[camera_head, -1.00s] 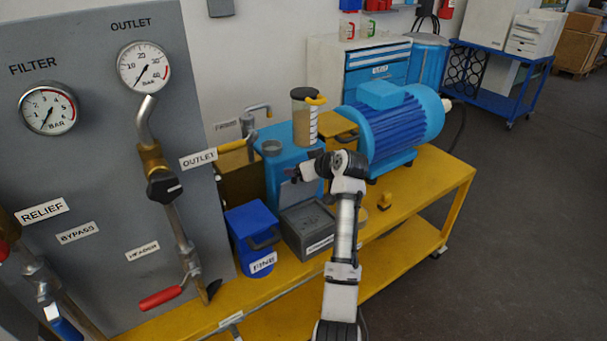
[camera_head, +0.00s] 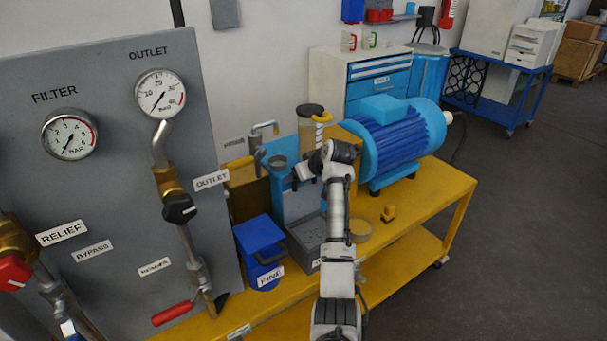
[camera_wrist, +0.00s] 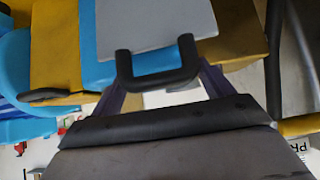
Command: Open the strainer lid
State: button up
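The strainer appears to be the light blue housing (camera_head: 280,197) on the yellow bench, behind the grey bin. A pale grey plate (camera_head: 300,206), which I take for its lid, shows on it. In the wrist view the plate (camera_wrist: 155,20) carries a black U-shaped handle (camera_wrist: 158,72). My gripper (camera_head: 299,178) is at the housing, partly hiding the plate. In the wrist view its two dark purple fingers (camera_wrist: 165,92) are spread apart, one near each end of the handle. I cannot tell whether they touch it.
A blue FINE bin (camera_head: 259,240) and a grey bin (camera_head: 300,245) stand in front. A clear cylinder (camera_head: 310,135) and a blue motor (camera_head: 400,140) stand behind and right. The gauge panel (camera_head: 110,200) fills the left. A small yellow part (camera_head: 388,214) lies on the bench.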

jog(key=o, duration=0.4)
jog(key=shift+f, duration=0.25)
jog(key=shift+r, duration=0.1)
jog(key=b+v, duration=0.4)
jog(key=v, duration=1)
jog(key=shift+s+d+f, duration=0.1)
jog(key=shift+f, duration=0.1)
